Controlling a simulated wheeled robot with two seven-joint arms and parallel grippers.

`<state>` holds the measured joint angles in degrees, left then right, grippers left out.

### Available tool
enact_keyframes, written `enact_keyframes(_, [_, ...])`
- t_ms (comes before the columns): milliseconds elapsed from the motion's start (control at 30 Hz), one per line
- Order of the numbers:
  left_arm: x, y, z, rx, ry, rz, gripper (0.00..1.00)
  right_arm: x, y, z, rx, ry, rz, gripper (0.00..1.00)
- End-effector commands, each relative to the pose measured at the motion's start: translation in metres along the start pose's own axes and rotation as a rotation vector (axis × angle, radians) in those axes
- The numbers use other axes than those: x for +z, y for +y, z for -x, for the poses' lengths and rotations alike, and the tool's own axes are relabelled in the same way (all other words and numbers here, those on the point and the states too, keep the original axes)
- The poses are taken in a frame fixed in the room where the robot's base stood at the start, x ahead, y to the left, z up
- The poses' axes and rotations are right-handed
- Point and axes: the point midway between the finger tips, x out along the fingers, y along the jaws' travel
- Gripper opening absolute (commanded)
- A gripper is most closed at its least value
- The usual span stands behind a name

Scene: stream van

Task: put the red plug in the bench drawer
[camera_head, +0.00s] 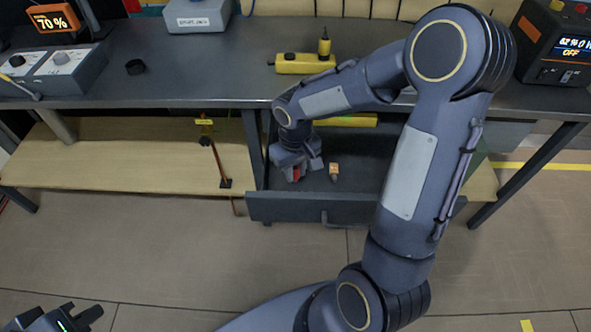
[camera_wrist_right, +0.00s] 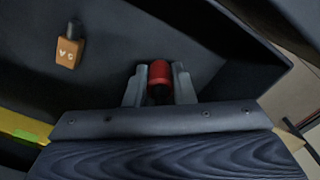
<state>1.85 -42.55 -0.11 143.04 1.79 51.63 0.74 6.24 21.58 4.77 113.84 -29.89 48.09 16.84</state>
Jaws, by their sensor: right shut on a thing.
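The red plug (camera_wrist_right: 159,72) is between the fingers of my right gripper (camera_wrist_right: 160,85) in the right wrist view. A small patch of its red also shows in the head view (camera_head: 296,175). My right gripper (camera_head: 297,172) is shut on it, low inside the open bench drawer (camera_head: 290,208), near the drawer's left side. I cannot tell whether the plug touches the drawer floor. My left gripper (camera_head: 70,318) is at the bottom left of the head view, away from the bench; its fingers appear apart.
An orange plug marked VG (camera_wrist_right: 68,50) lies in the drawer, right of my gripper in the head view (camera_head: 334,170). A yellow item (camera_head: 350,120) is at the drawer's back. A yellow power strip (camera_head: 304,63) sits on the bench top (camera_head: 210,75). A lower shelf (camera_head: 110,155) is left.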

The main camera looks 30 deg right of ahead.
Motion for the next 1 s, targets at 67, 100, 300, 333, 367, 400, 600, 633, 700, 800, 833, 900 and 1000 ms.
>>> enact_keyframes(67, [0.000, 0.000, 0.001, 0.000, 0.000, 0.000, 0.00, 0.000, 0.000, 0.001, 0.000, 0.001, 0.000, 0.00])
enact_keyframes(100, [0.000, 0.000, 0.001, 0.000, 0.000, 0.000, 0.00, 0.000, 0.000, 0.001, 0.000, 0.001, 0.000, 0.00])
enact_keyframes(300, [0.001, -0.001, -0.002, 0.000, 0.000, 0.000, 0.00, 0.000, 0.000, -0.002, 0.000, 0.000, 0.000, 0.26])
enact_keyframes(333, [0.001, -0.001, -0.002, 0.000, 0.000, 0.000, 0.00, 0.000, 0.000, -0.002, 0.000, 0.000, 0.000, 0.30])
enact_keyframes(367, [0.001, -0.001, -0.002, 0.000, 0.000, 0.000, 0.00, 0.000, 0.000, -0.002, 0.000, 0.000, 0.000, 0.34])
enact_keyframes(400, [0.001, -0.001, -0.002, 0.000, 0.000, 0.000, 0.00, 0.000, 0.000, -0.002, 0.000, 0.000, 0.000, 0.39])
enact_keyframes(600, [0.001, -0.001, -0.002, 0.000, 0.000, 0.000, 0.00, 0.000, 0.000, -0.002, 0.000, 0.000, 0.000, 0.44])
enact_keyframes(633, [0.001, -0.001, -0.002, 0.000, 0.000, 0.000, 0.00, 0.000, 0.000, -0.002, 0.000, 0.000, 0.000, 0.44])
enact_keyframes(700, [0.001, -0.001, -0.001, 0.000, 0.000, 0.000, 0.00, 0.000, 0.000, -0.001, 0.000, 0.000, 0.000, 0.44])
enact_keyframes(800, [-0.001, 0.001, 0.003, 0.000, 0.000, 0.000, 0.00, 0.000, 0.000, 0.005, 0.000, 0.001, 0.000, 0.44])
enact_keyframes(833, [-0.001, 0.001, 0.002, 0.000, 0.000, 0.000, 0.00, 0.000, 0.000, 0.007, 0.001, 0.003, 0.000, 0.44])
enact_keyframes(900, [-0.002, 0.002, 0.004, 0.000, 0.000, 0.000, 0.00, -0.001, 0.001, 0.018, 0.002, 0.005, 0.000, 0.44])
enact_keyframes(1000, [-0.004, 0.004, 0.009, 0.000, 0.000, 0.000, 0.00, -0.001, 0.000, 0.039, 0.001, 0.006, 0.000, 0.44])
